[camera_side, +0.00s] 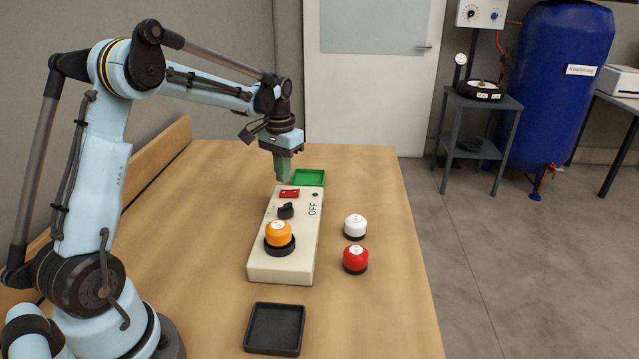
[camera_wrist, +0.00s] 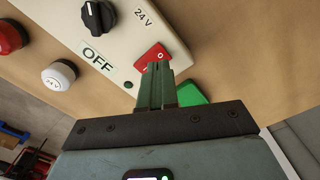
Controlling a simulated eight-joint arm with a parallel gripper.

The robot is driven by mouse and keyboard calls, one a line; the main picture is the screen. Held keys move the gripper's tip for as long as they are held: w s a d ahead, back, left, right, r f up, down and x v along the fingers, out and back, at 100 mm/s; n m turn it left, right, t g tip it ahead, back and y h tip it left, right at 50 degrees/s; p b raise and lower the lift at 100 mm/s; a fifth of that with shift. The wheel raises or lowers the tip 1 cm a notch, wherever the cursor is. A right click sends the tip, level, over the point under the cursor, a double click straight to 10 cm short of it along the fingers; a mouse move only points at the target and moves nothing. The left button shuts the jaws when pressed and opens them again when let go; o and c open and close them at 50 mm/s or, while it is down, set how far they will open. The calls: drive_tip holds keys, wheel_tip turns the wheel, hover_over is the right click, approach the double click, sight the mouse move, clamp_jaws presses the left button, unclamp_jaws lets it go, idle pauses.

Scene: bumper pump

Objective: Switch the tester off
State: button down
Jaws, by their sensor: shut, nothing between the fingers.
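The tester is a cream box (camera_side: 262,262) on the wooden table; it also shows in the wrist view (camera_wrist: 72,18). Its red rocker switch (camera_side: 290,193) sits near its far end, and in the wrist view the switch (camera_wrist: 150,55) has a white mark on one end. My gripper (camera_side: 283,180) is shut and empty, pointing down just above the switch. In the wrist view the fingertips (camera_wrist: 158,68) cover part of the switch; whether they touch it I cannot tell. The word OFF (camera_wrist: 98,54) is on the box beside a small dark round spot (camera_wrist: 128,84).
The box also carries a black knob (camera_side: 286,211) and an orange cap (camera_side: 278,233) on a black base. White (camera_side: 355,226) and red (camera_side: 355,258) caps stand to the right. A green tray (camera_side: 318,177) is behind, a black tray (camera_side: 275,328) in front.

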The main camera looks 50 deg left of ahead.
sight(284, 193)
drive_tip(key=shift+r, duration=2)
